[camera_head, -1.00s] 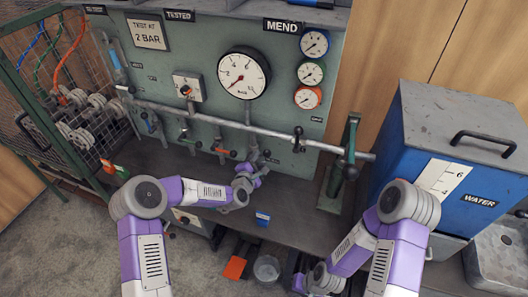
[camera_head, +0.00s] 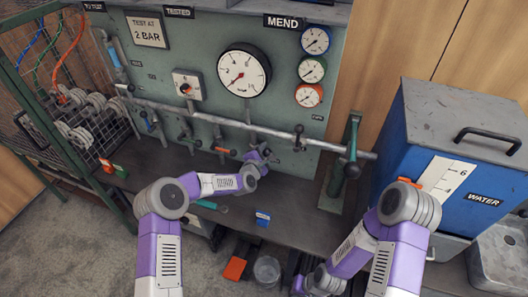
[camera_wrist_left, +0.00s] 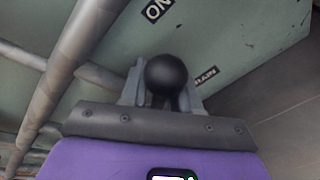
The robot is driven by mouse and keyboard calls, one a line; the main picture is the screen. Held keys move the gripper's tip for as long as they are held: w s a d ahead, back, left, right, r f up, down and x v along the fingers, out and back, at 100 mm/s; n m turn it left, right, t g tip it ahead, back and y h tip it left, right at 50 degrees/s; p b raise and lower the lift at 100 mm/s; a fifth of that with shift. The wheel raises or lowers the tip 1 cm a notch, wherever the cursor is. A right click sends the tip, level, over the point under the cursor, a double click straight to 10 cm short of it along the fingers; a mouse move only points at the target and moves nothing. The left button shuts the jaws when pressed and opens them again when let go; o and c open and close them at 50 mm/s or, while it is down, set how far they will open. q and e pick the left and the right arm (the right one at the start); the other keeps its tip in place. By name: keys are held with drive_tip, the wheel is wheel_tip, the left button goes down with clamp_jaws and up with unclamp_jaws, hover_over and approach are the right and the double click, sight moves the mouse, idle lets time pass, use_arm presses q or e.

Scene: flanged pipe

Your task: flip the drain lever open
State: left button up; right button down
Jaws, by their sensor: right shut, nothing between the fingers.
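A black ball knob (camera_wrist_left: 170,76) shows in the left wrist view, between the grey fingers of my left gripper (camera_wrist_left: 168,98). A partly covered label ending in "RAIN" (camera_wrist_left: 207,76) is on the panel just beside it. In the head view my left gripper (camera_head: 263,152) is at the lower part of the green panel, below the large gauge, and hides the lever there. Whether the fingers press on the knob cannot be told. My right gripper (camera_head: 298,285) is low at the bottom of the view, shut and empty, away from the panel.
A horizontal pipe (camera_head: 235,122) with several valve handles crosses the panel, above my left gripper. A green post (camera_head: 349,165) stands at the bench's right, beside the blue water tank (camera_head: 440,165). A small blue box (camera_head: 263,219) lies on the bench (camera_head: 300,208).

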use_arm(q)
drive_tip(key=c, duration=0.5)
drive_tip(key=shift+r, duration=0.1)
